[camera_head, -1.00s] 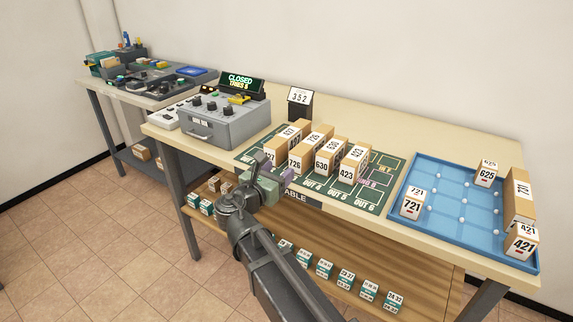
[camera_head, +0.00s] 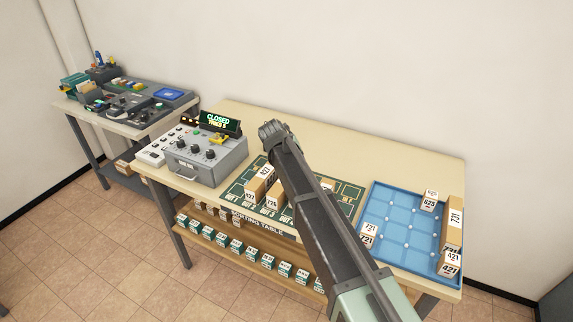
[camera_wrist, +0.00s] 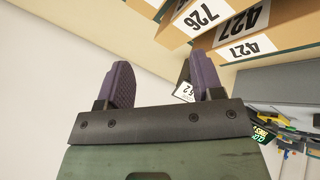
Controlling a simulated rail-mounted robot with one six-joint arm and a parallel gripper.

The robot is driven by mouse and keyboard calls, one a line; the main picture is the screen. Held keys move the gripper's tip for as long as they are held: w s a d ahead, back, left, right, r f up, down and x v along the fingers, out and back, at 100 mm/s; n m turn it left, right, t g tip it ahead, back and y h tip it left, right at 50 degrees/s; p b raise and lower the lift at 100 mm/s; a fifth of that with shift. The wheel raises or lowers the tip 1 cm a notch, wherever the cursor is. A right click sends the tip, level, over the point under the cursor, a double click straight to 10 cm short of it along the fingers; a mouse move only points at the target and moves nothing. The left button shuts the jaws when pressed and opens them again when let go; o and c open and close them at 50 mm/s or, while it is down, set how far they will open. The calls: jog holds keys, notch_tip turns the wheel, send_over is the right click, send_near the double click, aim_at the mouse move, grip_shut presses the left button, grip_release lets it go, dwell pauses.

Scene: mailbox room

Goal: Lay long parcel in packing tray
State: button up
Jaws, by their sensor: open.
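The blue tray (camera_head: 396,212) lies at the right end of the table in the head view. A long parcel (camera_head: 454,225) stands along its right edge, with smaller parcels 625 (camera_head: 430,199), 721 (camera_head: 368,236) and 421 (camera_head: 450,261) in it. Long parcels 427 (camera_head: 258,184) and 726 (camera_head: 273,198) stand on the green mat (camera_head: 238,188); my arm hides most of the others. My gripper (camera_wrist: 163,78) is open and empty in the wrist view, with parcels 726 (camera_wrist: 208,14) and 427 (camera_wrist: 250,45) beyond it. Its fingers are hidden in the head view.
A grey console (camera_head: 207,160) with a lit CLOSED sign (camera_head: 219,123) stands left of the mat. A lower shelf (camera_head: 245,240) holds several small boxes. The table's back strip (camera_head: 345,145) is clear. A second table with equipment (camera_head: 130,98) stands at far left.

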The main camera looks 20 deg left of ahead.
jog(key=a+m, duration=0.1)
jog(key=m, duration=0.1)
jog(key=a+f+m+g+y, duration=0.1)
jog(key=m, duration=0.1)
jog(key=s+a+f+m, duration=0.1)
jog(key=m, duration=0.1)
jog(key=shift+s+m+g, duration=0.1)
jog(key=shift+m+g, duration=0.2)
jog(key=shift+m, duration=0.1)
jog(key=shift+d+r+m, duration=0.1)
jog(key=shift+m, duration=0.7)
jog(key=b+x, duration=1.1)
jog(key=shift+s+a, duration=0.1)
jog(key=shift+a, duration=0.3)
jog(key=shift+p, duration=0.3)
jog(key=shift+c, duration=0.2)
jog(key=c, duration=1)
jog(key=shift+r, duration=0.15)
notch_tip(320, 180, up, 20)
jog(key=p, duration=2)
